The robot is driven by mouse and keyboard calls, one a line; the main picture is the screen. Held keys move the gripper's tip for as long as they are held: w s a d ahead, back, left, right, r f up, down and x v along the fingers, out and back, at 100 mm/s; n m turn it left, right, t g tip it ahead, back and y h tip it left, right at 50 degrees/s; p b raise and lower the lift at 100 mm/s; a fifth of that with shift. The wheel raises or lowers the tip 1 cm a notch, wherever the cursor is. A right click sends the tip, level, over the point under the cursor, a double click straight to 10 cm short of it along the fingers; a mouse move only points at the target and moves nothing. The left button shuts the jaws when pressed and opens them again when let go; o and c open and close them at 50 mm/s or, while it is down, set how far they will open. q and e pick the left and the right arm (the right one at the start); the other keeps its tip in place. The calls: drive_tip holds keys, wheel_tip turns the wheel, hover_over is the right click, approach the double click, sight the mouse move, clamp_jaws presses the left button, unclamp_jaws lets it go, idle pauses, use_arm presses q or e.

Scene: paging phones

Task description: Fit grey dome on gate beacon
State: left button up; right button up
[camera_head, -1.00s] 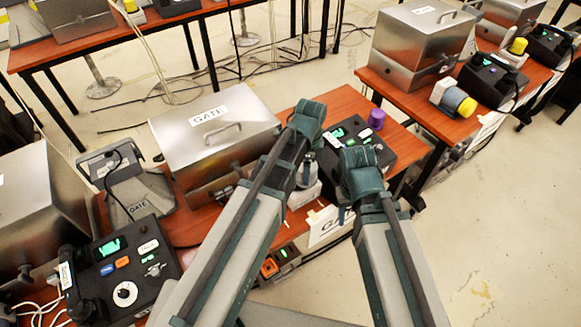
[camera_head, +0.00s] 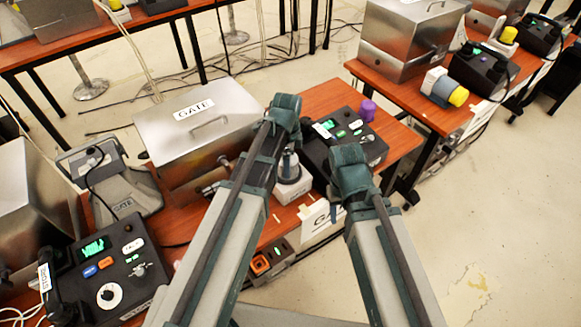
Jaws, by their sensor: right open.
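The gate beacon (camera_head: 292,190) seems to be the white block on the wooden table, between my two arms in the head view. A rounded grey piece (camera_head: 289,164) shows at its top, partly hidden by my left arm. I cannot tell whether this is the grey dome or whether it is seated. My right gripper (camera_head: 338,212) points down just right of the beacon, open, its fingers mostly hidden by the wrist.
A metal box (camera_head: 200,140) labelled GATE stands left of my left arm. A black phone console (camera_head: 370,150) and a purple dome (camera_head: 367,110) are at the table's right side. Another console (camera_head: 110,270) is at lower left.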

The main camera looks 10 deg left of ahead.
use_arm(q)
drive_tip(key=shift+a+f, duration=0.1)
drive_tip(key=shift+f, duration=0.25)
drive_tip(key=o, duration=1.2)
drive_tip(key=shift+r, duration=0.1)
drive_tip(key=shift+o, duration=0.2)
